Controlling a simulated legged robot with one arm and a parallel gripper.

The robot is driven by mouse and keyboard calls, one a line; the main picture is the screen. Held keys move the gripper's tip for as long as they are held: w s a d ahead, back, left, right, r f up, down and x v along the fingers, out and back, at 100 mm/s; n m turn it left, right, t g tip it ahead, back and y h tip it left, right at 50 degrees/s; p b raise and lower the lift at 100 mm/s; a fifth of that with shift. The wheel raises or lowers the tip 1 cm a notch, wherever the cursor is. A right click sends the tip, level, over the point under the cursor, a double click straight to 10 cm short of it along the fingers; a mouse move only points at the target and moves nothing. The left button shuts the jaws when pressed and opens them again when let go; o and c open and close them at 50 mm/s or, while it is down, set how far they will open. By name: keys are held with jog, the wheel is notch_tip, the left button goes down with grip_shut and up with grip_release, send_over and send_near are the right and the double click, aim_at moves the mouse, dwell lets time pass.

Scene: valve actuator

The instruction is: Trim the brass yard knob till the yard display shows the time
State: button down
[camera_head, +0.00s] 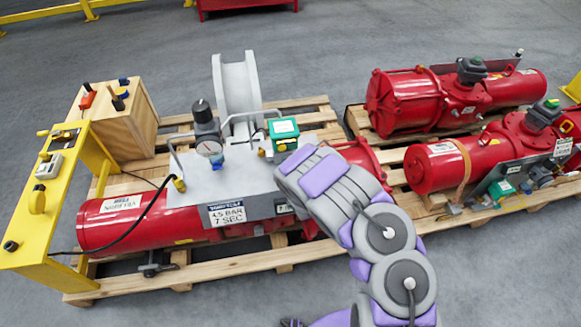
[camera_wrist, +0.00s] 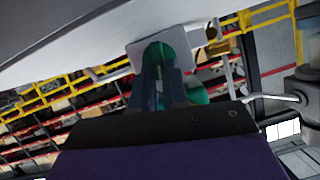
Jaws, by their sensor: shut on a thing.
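The green box (camera_head: 284,133) with a pale display face stands on the grey plate (camera_head: 220,172) of the nearest red actuator. Its reading is too small to make out. My gripper is hidden behind my arm in the head view. In the wrist view my gripper (camera_wrist: 165,88) is shut, its dark fingers reaching up to a white bracket (camera_wrist: 160,45) with green parts around them. The brass yard knob is not clearly visible; it appears to be between the fingers, which hide it. A label (camera_head: 226,215) on the plate reads 4.5 BAR, 7 SEC.
A round gauge (camera_head: 209,149) under a dark regulator stands left of the green box, between bent metal handles. A yellow stand (camera_head: 45,225) with switches and a wooden crate (camera_head: 120,120) are at left. Other red actuators (camera_head: 440,165) lie on pallets at right.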

jog(key=shift+s+a+f+n+h+b, duration=0.25)
jog(key=shift+n+h+b, duration=0.3)
jog(key=shift+n, duration=0.15)
jog(key=shift+d, duration=0.1)
jog(key=c, duration=1.4)
grip_release()
jog(key=shift+w+f, duration=0.1)
jog(key=shift+f, duration=0.05)
jog(key=shift+o, duration=1.3)
jog(key=shift+w+r, duration=0.1)
jog(key=shift+r, duration=0.1)
jog(key=shift+r, duration=0.1)
